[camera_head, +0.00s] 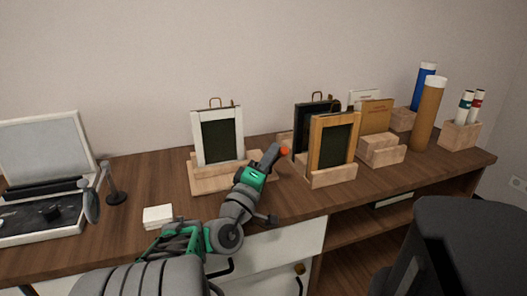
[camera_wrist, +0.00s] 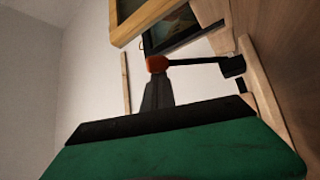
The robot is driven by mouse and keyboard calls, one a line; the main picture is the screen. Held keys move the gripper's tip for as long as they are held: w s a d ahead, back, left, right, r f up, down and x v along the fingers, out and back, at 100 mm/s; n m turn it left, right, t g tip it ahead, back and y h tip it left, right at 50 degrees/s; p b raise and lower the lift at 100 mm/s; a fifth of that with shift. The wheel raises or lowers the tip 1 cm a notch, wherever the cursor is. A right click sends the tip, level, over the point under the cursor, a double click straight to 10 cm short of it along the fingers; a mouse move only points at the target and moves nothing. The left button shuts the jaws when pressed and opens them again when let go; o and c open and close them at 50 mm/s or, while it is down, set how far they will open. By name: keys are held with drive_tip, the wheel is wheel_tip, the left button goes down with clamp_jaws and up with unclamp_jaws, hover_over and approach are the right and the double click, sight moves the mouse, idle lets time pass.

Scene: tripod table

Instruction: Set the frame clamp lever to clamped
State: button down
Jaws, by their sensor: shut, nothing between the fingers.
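The clamp lever (camera_wrist: 195,62) is a thin black bar with a red-orange knob (camera_wrist: 156,64) at one end and a black pivot block (camera_wrist: 233,66) at the other. The block sits beside a pale wooden stand edge. In the head view the knob (camera_head: 285,151) shows left of the light wood frame (camera_head: 331,143); the rest of the lever is mostly hidden there. My gripper (camera_head: 275,151) is shut and empty, its tips right beside the knob. In the wrist view my gripper fingers (camera_wrist: 157,92) point at the knob; I cannot tell whether they touch it.
A white frame (camera_head: 219,136) stands on a wooden base to the left. A dark frame (camera_head: 303,122) stands behind the light wood one. Wooden blocks and tall tubes (camera_head: 428,112) are at the right. A white block (camera_head: 157,216) and an open case (camera_head: 45,160) are at the left.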

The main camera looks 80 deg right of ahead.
drive_tip(key=shift+s+a+f+b, duration=0.3)
drive_tip(key=shift+s+a+f, duration=0.15)
drive_tip(key=shift+f, duration=0.15)
drive_tip(key=shift+w, duration=0.1)
idle(0.3)
